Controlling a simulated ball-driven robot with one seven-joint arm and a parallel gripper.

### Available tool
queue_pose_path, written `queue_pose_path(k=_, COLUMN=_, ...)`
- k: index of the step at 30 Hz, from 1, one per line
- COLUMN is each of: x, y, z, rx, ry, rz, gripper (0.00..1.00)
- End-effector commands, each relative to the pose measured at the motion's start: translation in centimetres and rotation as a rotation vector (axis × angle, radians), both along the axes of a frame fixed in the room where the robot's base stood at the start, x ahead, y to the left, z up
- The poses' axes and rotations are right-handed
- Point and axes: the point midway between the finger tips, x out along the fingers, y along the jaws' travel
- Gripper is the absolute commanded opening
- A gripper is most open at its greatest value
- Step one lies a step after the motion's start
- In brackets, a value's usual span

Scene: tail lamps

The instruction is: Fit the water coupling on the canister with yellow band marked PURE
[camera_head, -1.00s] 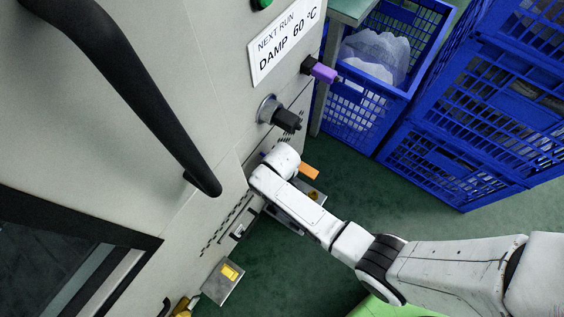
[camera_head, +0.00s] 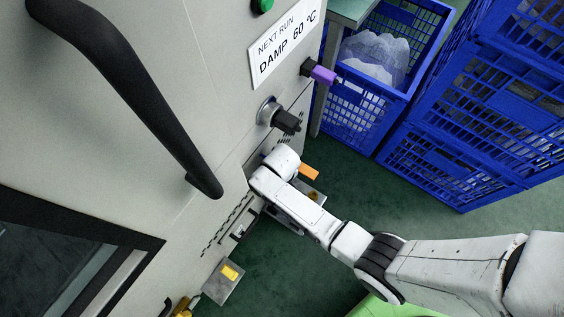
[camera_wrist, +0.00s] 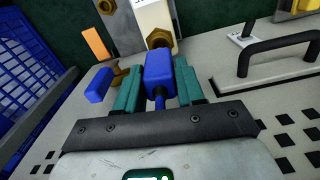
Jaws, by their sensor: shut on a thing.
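My gripper (camera_wrist: 158,84) has its teal fingers on both sides of a blue block (camera_wrist: 158,66) with a thin blue stem, which looks like the water coupling. Just beyond the block is a white body with printed marks (camera_wrist: 153,14) and a brass hex fitting (camera_wrist: 160,39). The block's far end is close to this fitting; I cannot tell whether they touch. No yellow band or PURE marking is readable, so I cannot tell which canister this is. In the head view my arm's wrist hides the gripper and the block.
Left of the fingers are a second blue block (camera_wrist: 100,85) with a brass piece (camera_wrist: 121,76) and an orange piece (camera_wrist: 95,43). A black handle (camera_wrist: 285,46) stands at right. The grey machine (camera_head: 170,130) is beside my arm; blue crates (camera_head: 445,165) stand at right.

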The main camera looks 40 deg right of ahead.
Motion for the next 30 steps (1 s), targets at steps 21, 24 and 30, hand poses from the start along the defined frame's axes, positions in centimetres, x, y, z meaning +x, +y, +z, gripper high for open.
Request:
queue_pose_path(k=21, x=0.0, y=0.0, z=-2.3, rx=0.000, ry=-0.001, rz=0.000, gripper=0.02)
queue_pose_path(k=24, x=0.0, y=0.0, z=-2.6, rx=0.000, ry=-0.001, rz=0.000, gripper=0.02)
queue_pose_path(k=30, x=0.0, y=0.0, z=-3.0, rx=0.000, ry=-0.001, rz=0.000, gripper=0.02)
